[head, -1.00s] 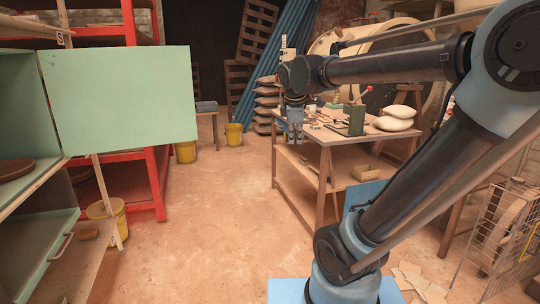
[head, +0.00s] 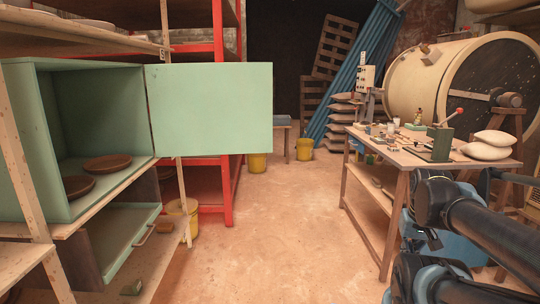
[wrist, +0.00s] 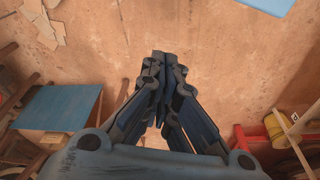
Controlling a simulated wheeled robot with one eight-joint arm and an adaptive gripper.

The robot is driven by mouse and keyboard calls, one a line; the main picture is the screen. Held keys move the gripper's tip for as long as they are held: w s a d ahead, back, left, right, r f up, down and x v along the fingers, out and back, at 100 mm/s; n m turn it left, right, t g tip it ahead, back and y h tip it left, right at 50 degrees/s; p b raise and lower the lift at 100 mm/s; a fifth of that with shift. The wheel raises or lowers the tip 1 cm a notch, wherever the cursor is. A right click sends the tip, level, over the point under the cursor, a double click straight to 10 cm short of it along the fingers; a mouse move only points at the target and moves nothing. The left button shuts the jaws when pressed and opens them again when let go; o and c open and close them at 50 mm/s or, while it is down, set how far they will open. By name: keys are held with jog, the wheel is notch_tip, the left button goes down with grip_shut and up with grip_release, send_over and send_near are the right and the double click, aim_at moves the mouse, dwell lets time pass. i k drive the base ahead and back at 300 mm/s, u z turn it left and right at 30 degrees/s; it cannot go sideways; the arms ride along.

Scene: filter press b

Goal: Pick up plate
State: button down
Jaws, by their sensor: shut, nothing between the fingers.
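Two round brown plates lie flat inside an open green cabinet (head: 112,206) at the left of the head view. I cannot tell which one the task means. My gripper (wrist: 163,60) is shut and empty in the wrist view, with bare floor beyond its fingertips. It is well apart from the plates. In the head view my arm is at the lower right, and the gripper itself is not clearly shown.
The cabinet's green door (head: 210,108) stands open to the right. A lower green drawer (head: 122,240) sticks out beneath. A red rack (head: 219,120) and yellow bucket (head: 185,206) stand behind. A cluttered workbench (head: 400,158) is at right. The middle floor is clear.

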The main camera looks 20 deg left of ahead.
aim_at(111, 163)
jog(key=u, duration=2.45)
